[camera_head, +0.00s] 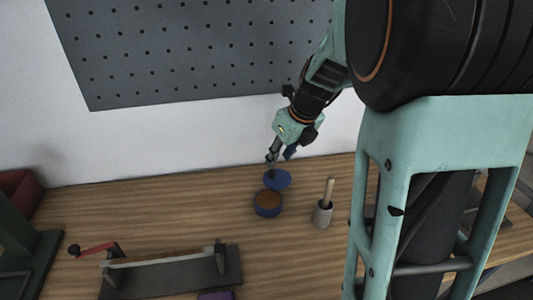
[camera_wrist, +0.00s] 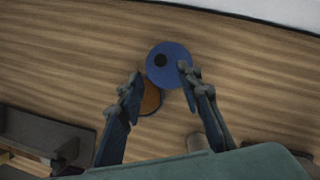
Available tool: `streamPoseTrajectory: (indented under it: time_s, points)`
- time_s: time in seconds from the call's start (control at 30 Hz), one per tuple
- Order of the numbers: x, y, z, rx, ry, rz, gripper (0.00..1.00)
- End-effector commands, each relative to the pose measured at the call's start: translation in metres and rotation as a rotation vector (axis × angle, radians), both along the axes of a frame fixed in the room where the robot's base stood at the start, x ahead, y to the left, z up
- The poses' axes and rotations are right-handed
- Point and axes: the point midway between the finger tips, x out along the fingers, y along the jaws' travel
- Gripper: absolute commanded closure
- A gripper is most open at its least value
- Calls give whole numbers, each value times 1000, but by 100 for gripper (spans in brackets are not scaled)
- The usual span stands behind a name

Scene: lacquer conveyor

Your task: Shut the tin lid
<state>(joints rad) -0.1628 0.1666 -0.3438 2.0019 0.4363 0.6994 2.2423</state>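The blue round tin (camera_head: 268,212) stands on the wooden bench, with brown contents showing inside. Its blue lid (camera_head: 281,183) is open and stands up at the tin's far side; a dark knob shows on it. In the wrist view the lid (camera_wrist: 172,73) faces me and partly covers the tin, whose brown inside (camera_wrist: 151,99) shows between my fingers. My gripper (camera_head: 280,157) is above and behind the lid in the head view. In the wrist view my gripper (camera_wrist: 159,76) is open, with fingers apart and nothing held. Whether a fingertip touches the lid I cannot tell.
A grey cup (camera_head: 322,217) with a wooden stick stands close to the right of the tin. A grey perforated board (camera_head: 190,60) hangs on the wall behind. The bench left of the tin is clear.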

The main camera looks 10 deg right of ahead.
Motion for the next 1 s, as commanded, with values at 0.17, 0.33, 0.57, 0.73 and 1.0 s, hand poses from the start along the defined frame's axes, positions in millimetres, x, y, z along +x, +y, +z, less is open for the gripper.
streamPoseTrajectory:
  time_s: [0.17,0.33,0.57,0.73,1.0]
  points:
    - [11,5,-36,0,4,-1,67]
    - [19,9,-55,0,2,-1,67]
    - [24,11,-63,-1,-1,1,67]
    - [23,11,-63,-1,-1,1,67]
    - [23,11,-63,-1,-1,1,94]
